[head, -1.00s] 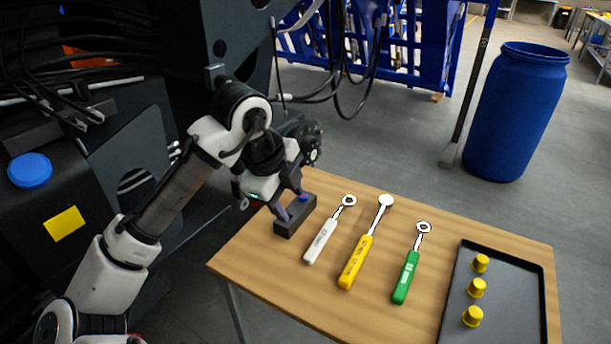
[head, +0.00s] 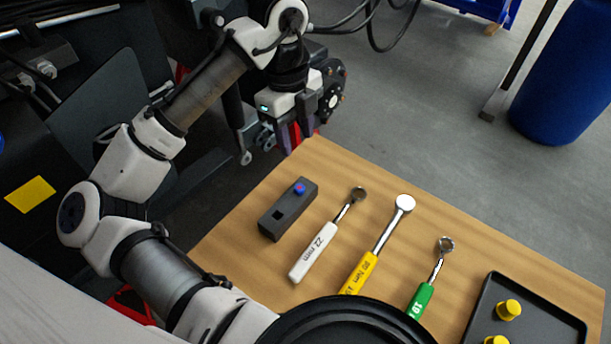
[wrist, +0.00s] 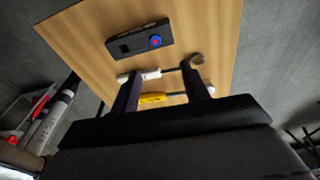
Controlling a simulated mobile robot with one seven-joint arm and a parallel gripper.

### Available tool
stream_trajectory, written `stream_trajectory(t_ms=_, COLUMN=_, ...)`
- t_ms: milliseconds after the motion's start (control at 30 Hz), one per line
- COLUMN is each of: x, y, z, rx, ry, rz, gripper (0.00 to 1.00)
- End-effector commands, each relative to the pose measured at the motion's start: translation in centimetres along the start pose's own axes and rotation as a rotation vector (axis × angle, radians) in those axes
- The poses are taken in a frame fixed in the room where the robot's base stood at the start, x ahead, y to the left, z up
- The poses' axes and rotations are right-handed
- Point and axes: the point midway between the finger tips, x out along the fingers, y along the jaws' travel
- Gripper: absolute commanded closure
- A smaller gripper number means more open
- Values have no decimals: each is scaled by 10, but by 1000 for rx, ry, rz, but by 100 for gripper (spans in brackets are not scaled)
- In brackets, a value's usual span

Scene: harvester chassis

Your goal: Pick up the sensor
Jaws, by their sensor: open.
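A dark grey block (head: 275,222) lies on the left part of the wooden table. A small round blue piece with a red centre, which looks like the sensor (head: 300,188), sits in its far end. Near the other end is a square dark recess. The wrist view also shows the block (wrist: 126,47) and the blue-red piece (wrist: 156,41), beyond my fingertips. My gripper (head: 293,140) hangs above and behind the block, near the table's far-left corner. Its two fingers stand apart and empty in the wrist view (wrist: 159,72), clear of the block.
White (head: 313,254), yellow (head: 361,273) and green (head: 422,298) handled wrenches lie right of the block. A black tray (head: 535,318) with yellow caps is at the table's right. A blue barrel (head: 565,75) stands behind. Dark machine parts flank my arm.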

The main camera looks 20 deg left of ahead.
Motion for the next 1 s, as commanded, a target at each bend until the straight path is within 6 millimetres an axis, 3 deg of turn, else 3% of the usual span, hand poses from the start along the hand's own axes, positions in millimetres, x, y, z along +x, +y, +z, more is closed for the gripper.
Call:
stream_trajectory(t_ms=400, x=71, y=1, z=0, rx=0, ry=4, rz=-1, gripper=55)
stream_trajectory(t_ms=667, x=88, y=3, z=2, rx=-1, ry=1, rz=1, gripper=55)
stream_trajectory(t_ms=1000, x=130, y=7, z=5, rx=-1, ry=0, rz=-1, gripper=55)
